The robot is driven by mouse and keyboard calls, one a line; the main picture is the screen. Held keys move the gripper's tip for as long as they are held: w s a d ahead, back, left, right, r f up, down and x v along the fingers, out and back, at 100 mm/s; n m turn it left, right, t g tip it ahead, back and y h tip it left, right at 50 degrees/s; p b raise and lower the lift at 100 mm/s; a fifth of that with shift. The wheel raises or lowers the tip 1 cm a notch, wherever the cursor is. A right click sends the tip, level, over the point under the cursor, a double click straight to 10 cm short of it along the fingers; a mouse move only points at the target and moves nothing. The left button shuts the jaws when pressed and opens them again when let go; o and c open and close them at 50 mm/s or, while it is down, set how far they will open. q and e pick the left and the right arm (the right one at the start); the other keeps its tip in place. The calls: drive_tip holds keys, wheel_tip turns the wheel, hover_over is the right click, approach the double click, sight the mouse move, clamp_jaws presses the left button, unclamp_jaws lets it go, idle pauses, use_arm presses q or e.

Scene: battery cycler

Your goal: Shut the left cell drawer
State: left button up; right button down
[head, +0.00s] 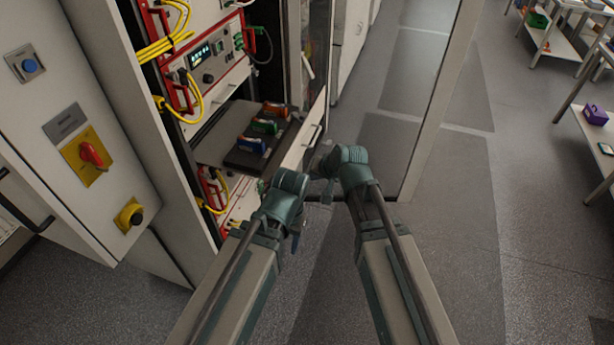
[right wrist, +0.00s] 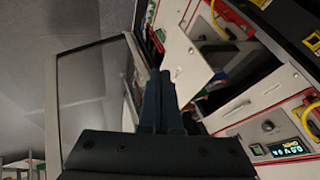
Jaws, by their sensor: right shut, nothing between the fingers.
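The cell drawer (head: 215,150) stands pulled out of the rack in the head view. Its dark tray carries blue, green and orange cells (head: 265,126), and its pale front panel (head: 300,146) with a handle faces right. My right gripper (head: 322,168) is close to the outer side of that front; its fingers (right wrist: 160,95) are together and empty in the right wrist view. I cannot tell whether they touch the panel. The left arm's wrist (head: 287,190) is below the drawer front; its fingers are not clear.
The rack has red-framed instrument modules (head: 215,55) and yellow cables (head: 168,42). A cabinet side with a red switch (head: 93,154) stands at left. An open glazed door (head: 440,90) is to the right. Benches (head: 560,40) stand far right, with open floor between.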

drive_tip(key=w+a+f+b, duration=0.5)
drive_tip(key=a+f, duration=0.1)
drive_tip(key=shift+w+a+f+b, duration=0.2)
drive_tip(key=shift+a+f+b, duration=0.05)
drive_tip(key=shift+f+b, duration=0.05)
drive_tip(key=shift+a, duration=0.1)
idle(0.4)
